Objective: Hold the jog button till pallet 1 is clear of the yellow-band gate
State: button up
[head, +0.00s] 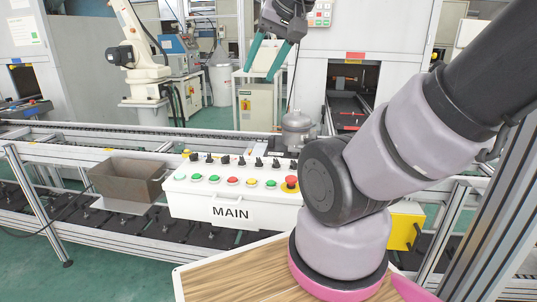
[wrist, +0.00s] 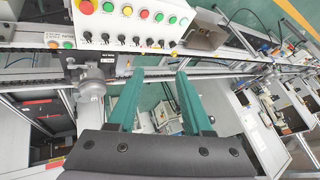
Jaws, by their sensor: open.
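The white MAIN control box (head: 236,208) stands at the near rail, with coloured buttons and a row of black switches. In the wrist view the box (wrist: 190,8) is at the top. Beside it, two small buttons, orange (wrist: 54,44) and green (wrist: 67,44), sit under small labels; I cannot read which is the jog button. A grey compressor (head: 297,128) stands on the line behind the box; it also shows in the wrist view (wrist: 92,86). No pallet number is readable. My gripper (head: 261,74) is open and empty, raised above the line; its green fingers touch nothing.
A gate opening (head: 352,80) with a red and yellow label lies beyond the line. A red emergency knob (head: 291,182) is on the box's right end. A brown bin (head: 128,180) stands left. A white robot arm (head: 140,50) is behind. A wooden table (head: 235,272) is in front.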

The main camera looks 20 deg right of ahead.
jog(key=shift+c, duration=0.3)
grip_shut()
dwell(1.6)
